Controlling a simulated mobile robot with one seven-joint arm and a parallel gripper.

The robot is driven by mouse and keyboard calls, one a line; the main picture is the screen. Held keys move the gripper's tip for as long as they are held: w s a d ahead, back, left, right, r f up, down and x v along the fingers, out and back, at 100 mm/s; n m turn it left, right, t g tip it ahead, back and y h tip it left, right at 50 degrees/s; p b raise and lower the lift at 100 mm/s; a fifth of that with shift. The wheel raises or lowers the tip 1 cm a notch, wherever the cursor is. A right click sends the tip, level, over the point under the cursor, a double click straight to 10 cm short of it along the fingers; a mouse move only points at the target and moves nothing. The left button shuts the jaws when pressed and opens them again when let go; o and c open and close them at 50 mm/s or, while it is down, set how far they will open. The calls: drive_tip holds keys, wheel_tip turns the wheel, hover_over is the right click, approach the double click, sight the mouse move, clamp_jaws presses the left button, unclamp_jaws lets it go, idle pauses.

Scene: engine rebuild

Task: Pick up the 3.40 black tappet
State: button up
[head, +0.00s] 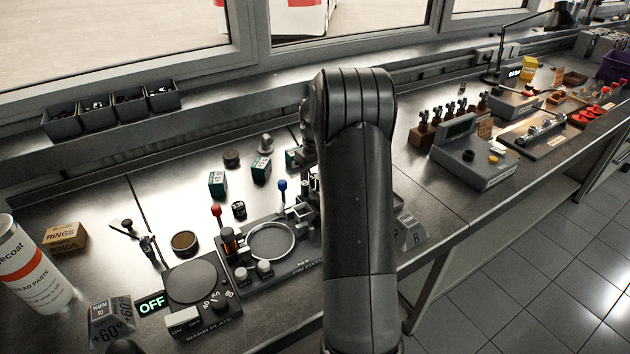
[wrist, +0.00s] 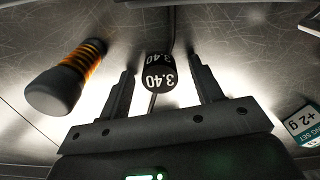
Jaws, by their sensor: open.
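The black tappet (wrist: 160,72) shows in the wrist view as a short dark cylinder with white "3.40" marks on its top and side. It stands on the metal bench between the fingers of my gripper (wrist: 162,70). The fingers are apart, one on each side, with visible gaps to the tappet. In the head view my arm covers the gripper. A small black piece with pale marks (head: 239,210) is on the bench there, but its label is too small to read.
The head view shows a warm plate (head: 192,283), teal boxes (head: 217,184) and a grey instrument (head: 474,163).

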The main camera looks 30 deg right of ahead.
drive_tip(key=shift+c, duration=0.4)
drive_tip(key=c, duration=1)
